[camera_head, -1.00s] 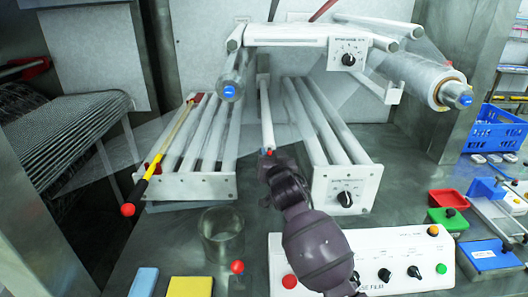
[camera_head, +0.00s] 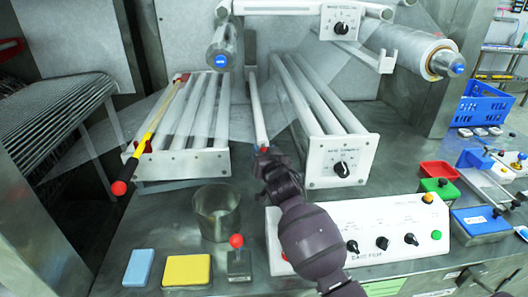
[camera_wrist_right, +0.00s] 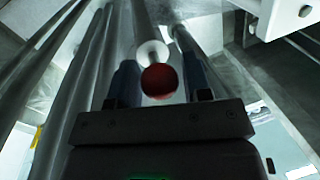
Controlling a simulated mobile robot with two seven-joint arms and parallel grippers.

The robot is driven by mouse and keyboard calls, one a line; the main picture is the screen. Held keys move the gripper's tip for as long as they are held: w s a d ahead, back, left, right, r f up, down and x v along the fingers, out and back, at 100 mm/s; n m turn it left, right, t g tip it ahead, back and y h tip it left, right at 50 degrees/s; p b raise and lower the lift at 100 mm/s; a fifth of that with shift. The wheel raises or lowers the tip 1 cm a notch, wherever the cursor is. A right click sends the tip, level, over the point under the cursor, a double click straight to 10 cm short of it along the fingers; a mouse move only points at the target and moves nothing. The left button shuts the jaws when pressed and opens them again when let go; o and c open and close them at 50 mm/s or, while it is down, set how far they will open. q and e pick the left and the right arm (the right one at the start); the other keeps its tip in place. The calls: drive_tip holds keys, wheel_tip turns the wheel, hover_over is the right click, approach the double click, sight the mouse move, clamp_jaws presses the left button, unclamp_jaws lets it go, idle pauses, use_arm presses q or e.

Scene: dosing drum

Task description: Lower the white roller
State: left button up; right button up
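The white roller (camera_head: 256,110) lies lengthwise between the left and right groups of grey rollers, its far end at a grey upright. A red ball knob at its near end shows in the right wrist view (camera_wrist_right: 160,81), with the roller's pale end (camera_wrist_right: 152,52) behind it. My right gripper (camera_head: 264,152) is at this near end. The gripper covers most of the knob in the head view. My left gripper is not in view.
Left rollers (camera_head: 182,125) and right rollers (camera_head: 318,100) flank the white roller closely. A film roll (camera_head: 420,52) hangs upper right.

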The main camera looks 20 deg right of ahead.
drive_tip(key=shift+o, duration=1.1)
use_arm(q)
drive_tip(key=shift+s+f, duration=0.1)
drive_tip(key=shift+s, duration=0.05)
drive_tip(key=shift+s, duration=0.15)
use_arm(e)
drive_tip(key=shift+r, duration=0.15)
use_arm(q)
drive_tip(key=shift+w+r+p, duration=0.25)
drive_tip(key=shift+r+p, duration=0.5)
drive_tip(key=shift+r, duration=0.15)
use_arm(e)
wheel_tip(320, 180, up, 20)
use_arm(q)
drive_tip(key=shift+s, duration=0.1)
use_arm(e)
drive_tip(key=shift+c, duration=0.3)
